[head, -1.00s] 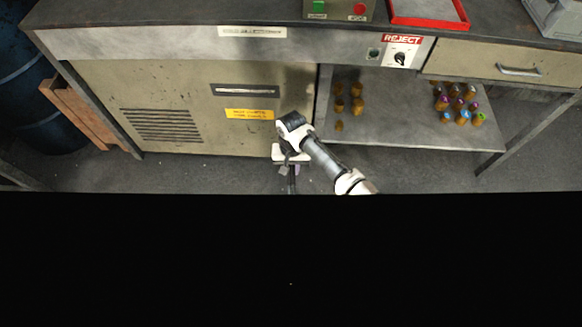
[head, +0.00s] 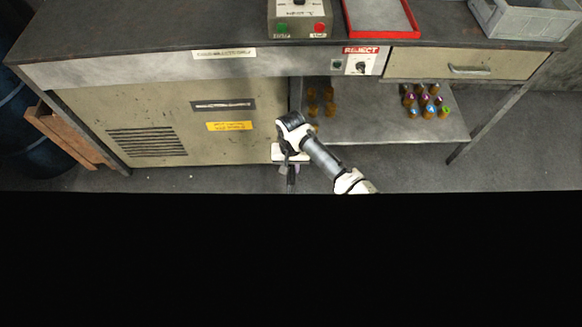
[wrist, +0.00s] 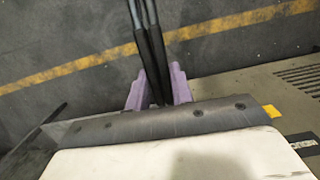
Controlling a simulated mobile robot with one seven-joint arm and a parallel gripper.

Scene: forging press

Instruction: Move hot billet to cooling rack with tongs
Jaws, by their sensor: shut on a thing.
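My gripper (wrist: 158,90) has purple fingers shut on the two dark handles of the tongs (wrist: 148,35) in the wrist view. The tongs run up and out of the top of that view, so their jaw ends are hidden. In the head view my gripper (head: 289,168) hangs low in front of the bench cabinet, with the dark tongs (head: 291,182) pointing down from it. I see no hot billet and no cooling rack in either view.
A workbench (head: 140,33) spans the head view, with a control box (head: 300,22), a red-rimmed tray (head: 348,20) and a grey crate (head: 525,20) on top. Several bottles (head: 428,100) stand on its lower shelf (head: 385,122). A yellow floor line (wrist: 230,22) crosses the wrist view.

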